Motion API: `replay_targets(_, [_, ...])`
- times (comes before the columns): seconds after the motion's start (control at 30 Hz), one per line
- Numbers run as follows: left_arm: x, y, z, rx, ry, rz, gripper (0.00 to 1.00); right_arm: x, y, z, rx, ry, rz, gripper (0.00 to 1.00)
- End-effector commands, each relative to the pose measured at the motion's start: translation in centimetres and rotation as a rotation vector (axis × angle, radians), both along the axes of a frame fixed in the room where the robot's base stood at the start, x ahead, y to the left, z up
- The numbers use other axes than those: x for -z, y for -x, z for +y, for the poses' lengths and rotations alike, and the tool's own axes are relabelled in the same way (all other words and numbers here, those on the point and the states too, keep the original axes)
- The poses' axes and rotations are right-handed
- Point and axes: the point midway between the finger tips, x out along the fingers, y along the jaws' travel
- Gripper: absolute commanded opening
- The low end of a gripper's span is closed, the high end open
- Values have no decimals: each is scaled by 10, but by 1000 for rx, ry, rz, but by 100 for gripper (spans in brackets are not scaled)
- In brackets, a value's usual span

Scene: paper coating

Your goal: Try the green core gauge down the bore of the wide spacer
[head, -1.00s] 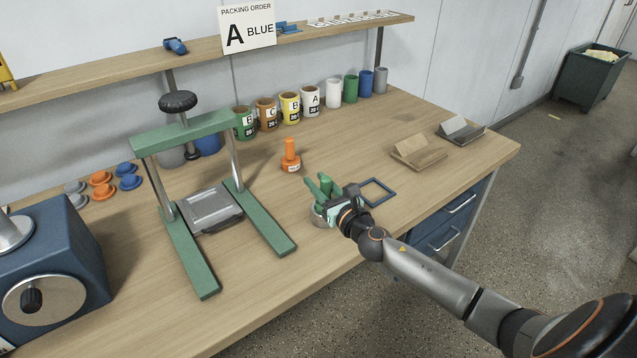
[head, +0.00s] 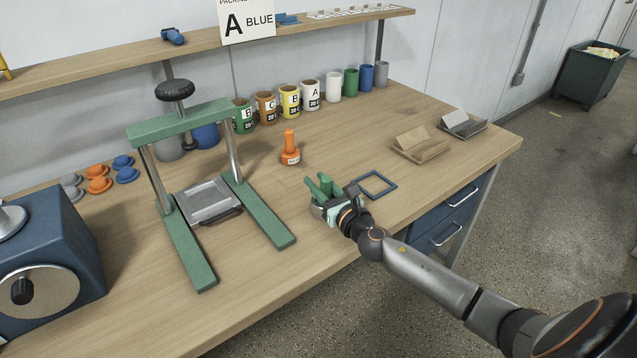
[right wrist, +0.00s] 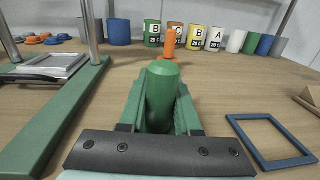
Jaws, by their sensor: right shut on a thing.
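The green core gauge (right wrist: 162,88) stands between the fingers of my right gripper (right wrist: 160,112) in the right wrist view. The gripper is shut on it. In the head view, my right gripper (head: 322,190) is low over the front middle of the bench, and the green gauge (head: 325,184) shows at the fingers. My left gripper is out of view.
An orange gauge (head: 290,150) stands behind the gripper. A blue square frame (head: 374,185) lies close on the right. A green-framed press (head: 180,120) stands on the left. Several labelled cans (head: 290,100) line the back. Two small holders (head: 420,148) sit at the right.

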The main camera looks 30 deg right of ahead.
Motion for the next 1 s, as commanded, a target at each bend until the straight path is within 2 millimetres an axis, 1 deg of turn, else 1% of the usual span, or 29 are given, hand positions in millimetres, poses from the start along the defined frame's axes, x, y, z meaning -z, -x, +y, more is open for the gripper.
replay_targets(0.03, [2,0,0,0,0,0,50,2,0,0,0,0,0,0])
replay_targets(0.07, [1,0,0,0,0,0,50,1,0,0,0,0,0,35])
replay_targets(0.33, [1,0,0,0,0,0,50,1,0,0,0,0,0,65])
replay_targets(0.37, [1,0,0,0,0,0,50,1,0,0,0,0,0,66])
replay_targets(0.67, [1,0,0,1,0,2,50,1,0,0,0,0,1,66])
replay_targets(0.77, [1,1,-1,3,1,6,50,2,8,0,0,1,2,66])
replay_targets(0.87, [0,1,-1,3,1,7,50,2,22,1,-1,1,3,66])
replay_targets(1.0, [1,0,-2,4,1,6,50,3,46,1,-1,0,4,66])
